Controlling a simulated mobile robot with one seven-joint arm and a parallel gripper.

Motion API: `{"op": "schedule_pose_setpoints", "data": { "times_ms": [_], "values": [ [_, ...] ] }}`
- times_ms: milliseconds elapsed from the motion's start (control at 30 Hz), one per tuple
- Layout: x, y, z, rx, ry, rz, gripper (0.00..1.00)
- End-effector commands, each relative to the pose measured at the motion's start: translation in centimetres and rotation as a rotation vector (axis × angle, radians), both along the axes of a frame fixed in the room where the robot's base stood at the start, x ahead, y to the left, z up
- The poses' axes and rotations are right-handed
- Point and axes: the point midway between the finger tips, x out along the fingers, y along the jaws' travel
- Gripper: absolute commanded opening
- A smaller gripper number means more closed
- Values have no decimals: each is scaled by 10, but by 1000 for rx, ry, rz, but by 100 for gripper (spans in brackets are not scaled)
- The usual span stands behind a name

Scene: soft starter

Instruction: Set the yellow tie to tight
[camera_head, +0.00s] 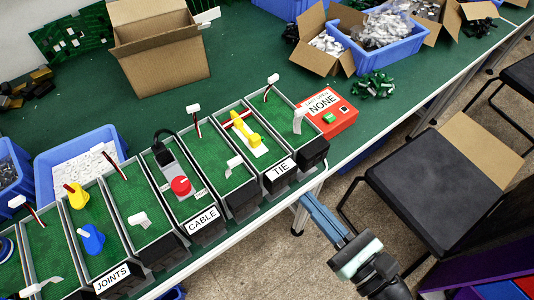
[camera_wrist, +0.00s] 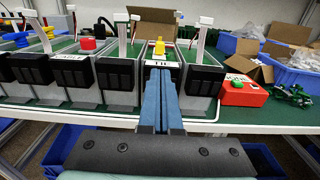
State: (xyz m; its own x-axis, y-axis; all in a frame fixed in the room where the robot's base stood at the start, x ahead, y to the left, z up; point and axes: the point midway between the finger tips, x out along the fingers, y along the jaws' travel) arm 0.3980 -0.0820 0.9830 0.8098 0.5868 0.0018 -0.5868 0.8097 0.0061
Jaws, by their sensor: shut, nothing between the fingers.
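The yellow tie (camera_head: 245,131) lies in a green-floored bin with a TIE label (camera_head: 280,169), in the head view. It sits on a white base, with a red-and-white strip beside its far end. In the wrist view the yellow tie (camera_wrist: 159,47) shows small beyond the fingertips, its lower part hidden by the bin front. My gripper (camera_head: 305,197) is shut and empty, in front of the bin row, just right of the TIE label and apart from the tie. In the wrist view my gripper's blue fingers (camera_wrist: 161,72) lie together and partly cover the TIE label.
Neighbouring bins hold a red button (camera_head: 181,186), a blue knob (camera_head: 91,239) and thin upright posts with white flags. A red box (camera_head: 341,107) marked NONE stands right of the bins. Cardboard boxes stand behind. A black chair (camera_head: 440,185) is right of the table.

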Motion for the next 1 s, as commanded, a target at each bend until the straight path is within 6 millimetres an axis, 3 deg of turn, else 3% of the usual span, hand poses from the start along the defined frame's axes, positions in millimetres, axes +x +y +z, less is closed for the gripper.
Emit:
{"op": "schedule_pose_setpoints", "data": {
  "times_ms": [600, 1000],
  "values": [
    [94, 69, 3, -5, -3, 4, 0],
    [111, 80, 1, -6, -2, 1, 0]
  ]
}}
